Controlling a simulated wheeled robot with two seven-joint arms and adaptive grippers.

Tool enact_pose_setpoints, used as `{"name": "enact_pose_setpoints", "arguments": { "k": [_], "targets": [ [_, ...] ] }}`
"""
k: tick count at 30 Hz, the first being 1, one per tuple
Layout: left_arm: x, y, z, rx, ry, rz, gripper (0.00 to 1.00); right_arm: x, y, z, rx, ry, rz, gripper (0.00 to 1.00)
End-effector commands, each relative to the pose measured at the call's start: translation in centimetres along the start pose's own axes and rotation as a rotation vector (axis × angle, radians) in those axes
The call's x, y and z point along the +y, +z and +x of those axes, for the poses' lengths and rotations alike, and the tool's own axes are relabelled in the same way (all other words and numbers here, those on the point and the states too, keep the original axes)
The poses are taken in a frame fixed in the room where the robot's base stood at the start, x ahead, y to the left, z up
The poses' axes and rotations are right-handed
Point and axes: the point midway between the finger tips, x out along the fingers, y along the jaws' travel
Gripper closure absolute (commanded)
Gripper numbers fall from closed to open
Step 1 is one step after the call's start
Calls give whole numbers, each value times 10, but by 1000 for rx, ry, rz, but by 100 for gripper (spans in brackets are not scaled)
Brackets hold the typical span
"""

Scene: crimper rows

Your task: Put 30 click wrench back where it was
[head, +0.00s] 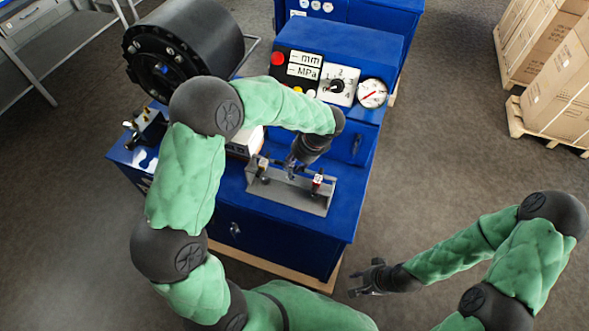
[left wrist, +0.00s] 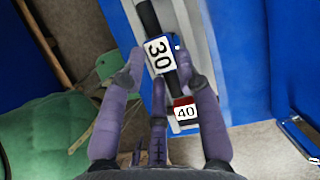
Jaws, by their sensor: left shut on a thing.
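The 30 click wrench shows in the left wrist view by its white and blue tag (left wrist: 158,55) marked 30. My left gripper (left wrist: 161,68) is shut on it, with fingers on both sides of the tag. In the head view this gripper (head: 292,168) is over the grey metal rack (head: 316,206) on the blue cabinet. I cannot tell whether the 30 wrench touches the rack. My right gripper (head: 370,278) is empty and open, right of the cabinet.
The blue cabinet (head: 270,240) carries a panel with a gauge (head: 372,93) and knob behind the rack. A large black drum (head: 185,48) stands at the back left. Boxes (head: 560,90) on pallets are at the far right.

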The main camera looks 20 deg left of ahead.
Motion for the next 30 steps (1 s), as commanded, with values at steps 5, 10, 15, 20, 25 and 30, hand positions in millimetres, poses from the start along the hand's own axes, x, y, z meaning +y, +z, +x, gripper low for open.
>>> {"name": "enact_pose_setpoints", "arguments": {
  "k": [5, 10, 15, 20, 25, 30],
  "targets": [
    [1, -10, 25, -1, 2, 2, 100, 1, 0, 3, 0, 0, 0, 60],
    [1, -15, 36, -1, 0, 1, 100, 1, 0, 4, 0, 0, 0, 60],
    [1, -14, 35, -1, 0, 0, 100, 1, 0, 4, 0, 0, 0, 60],
    [2, -16, 38, -1, 1, 1, 62, 2, 0, 6, 0, 0, 0, 60],
    [2, -15, 38, -1, 1, 1, 43, 2, 0, 5, 0, 0, 0, 60],
    [2, -15, 38, -1, 1, 1, 43, 2, 0, 5, 0, 0, 0, 60]
  ]
}}
